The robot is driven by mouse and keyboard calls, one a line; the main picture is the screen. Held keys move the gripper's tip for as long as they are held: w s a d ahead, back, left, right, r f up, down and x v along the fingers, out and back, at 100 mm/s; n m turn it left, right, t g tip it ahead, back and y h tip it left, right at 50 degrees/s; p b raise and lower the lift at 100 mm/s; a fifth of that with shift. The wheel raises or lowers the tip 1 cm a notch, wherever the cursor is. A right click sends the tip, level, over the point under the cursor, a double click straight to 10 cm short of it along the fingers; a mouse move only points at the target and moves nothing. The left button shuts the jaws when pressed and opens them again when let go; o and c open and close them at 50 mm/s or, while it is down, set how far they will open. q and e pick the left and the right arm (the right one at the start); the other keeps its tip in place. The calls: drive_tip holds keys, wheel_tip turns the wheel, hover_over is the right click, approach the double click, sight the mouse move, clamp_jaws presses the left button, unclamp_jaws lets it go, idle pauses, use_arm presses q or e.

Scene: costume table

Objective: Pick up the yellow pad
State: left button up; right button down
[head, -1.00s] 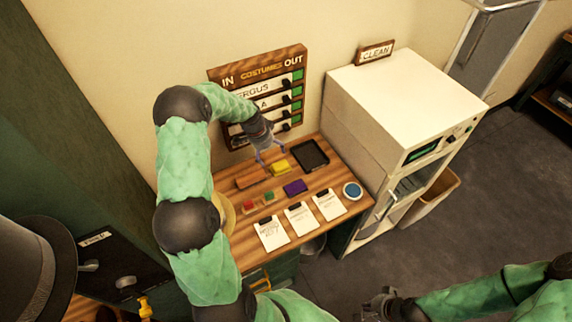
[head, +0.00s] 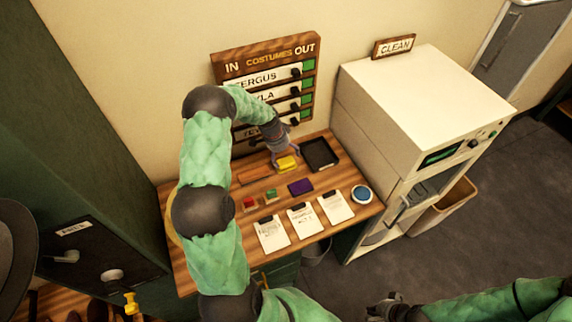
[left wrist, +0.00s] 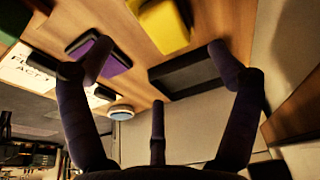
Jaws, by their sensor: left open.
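The yellow pad (head: 287,163) lies on the wooden table (head: 215,262), left of a black tray. My left gripper (head: 284,156) is just above and behind it, pointing down, with its fingers open around the pad's near surroundings. In the left wrist view the yellow pad (left wrist: 166,27) shows at the top, beyond and between the spread fingertips of the left gripper (left wrist: 158,62). Nothing is between those fingers. I cannot tell whether a finger touches the pad. My right gripper (head: 382,311) is low at the bottom edge, away from the table, and its jaws are unclear.
The black tray (head: 320,154) is right of the pad. A purple pad (head: 300,187), red pad (head: 249,203) and green pad (head: 271,194) lie nearer, with several note sheets and a round blue-topped tin (head: 361,194). The costume board (head: 262,88) stands behind; a white machine (head: 415,95) stands right.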

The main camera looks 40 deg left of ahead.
sight(286, 163)
use_arm(q)
drive_tip(key=shift+a+x, duration=0.2)
drive_tip(key=shift+x, duration=1.3)
drive_tip(key=shift+a+x, duration=0.15)
drive_tip(key=shift+x, duration=1.3)
drive_tip(key=shift+s+f, duration=0.1)
drive_tip(key=shift+s, duration=0.05)
drive_tip(key=shift+d, duration=0.1)
drive_tip(key=c, duration=1.3)
